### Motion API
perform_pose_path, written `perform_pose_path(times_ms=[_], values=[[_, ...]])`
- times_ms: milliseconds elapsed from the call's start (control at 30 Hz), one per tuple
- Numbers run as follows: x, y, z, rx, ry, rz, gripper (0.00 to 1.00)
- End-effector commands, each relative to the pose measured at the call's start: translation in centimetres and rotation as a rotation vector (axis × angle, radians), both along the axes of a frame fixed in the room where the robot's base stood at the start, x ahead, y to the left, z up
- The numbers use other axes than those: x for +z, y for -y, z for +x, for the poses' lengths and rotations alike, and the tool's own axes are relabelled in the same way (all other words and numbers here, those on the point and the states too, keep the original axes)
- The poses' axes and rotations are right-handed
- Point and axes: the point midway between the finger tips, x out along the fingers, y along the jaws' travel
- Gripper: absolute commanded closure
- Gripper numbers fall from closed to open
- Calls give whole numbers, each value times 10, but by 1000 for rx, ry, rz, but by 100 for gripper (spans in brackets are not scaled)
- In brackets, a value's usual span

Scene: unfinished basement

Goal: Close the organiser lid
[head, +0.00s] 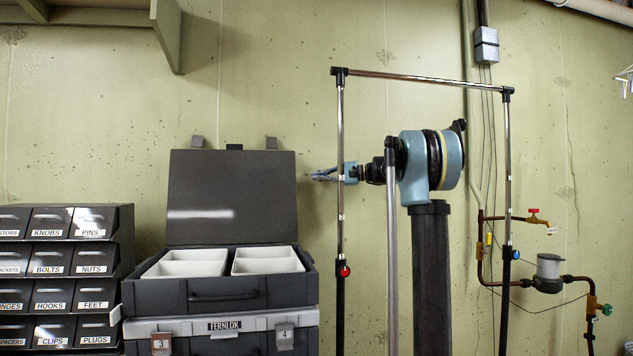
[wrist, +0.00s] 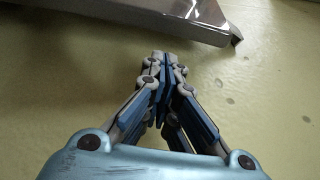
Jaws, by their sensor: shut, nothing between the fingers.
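The organiser (head: 222,303) is a dark grey toolbox on the left half of the head view. Its dark lid (head: 232,185) stands open and upright at the back, near the wall. White trays (head: 180,267) show inside the box. My gripper (head: 314,176) is shut and empty, just right of the lid's right edge, at about mid-lid height in the picture. In the wrist view my gripper (wrist: 163,60) has its fingertips together. A shiny dark panel edge (wrist: 170,15), probably the lid, crosses the top there, apart from the fingertips.
A labelled drawer cabinet (head: 62,275) stands left of the organiser. A chrome garment rack (head: 425,78) stands in front of my arm. A wooden shelf (head: 120,20) hangs above left. Pipes with valves (head: 535,280) run along the right wall.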

Motion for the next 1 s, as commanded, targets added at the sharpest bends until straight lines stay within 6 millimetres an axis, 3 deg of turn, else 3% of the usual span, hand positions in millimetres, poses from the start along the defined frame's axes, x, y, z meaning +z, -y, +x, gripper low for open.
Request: perform_pose_path(times_ms=[200,433,1000], values=[[-2,-36,3,1,0,-1,100],[-4,-64,6,0,0,-1,100],[-5,-75,5,0,4,0,100]])
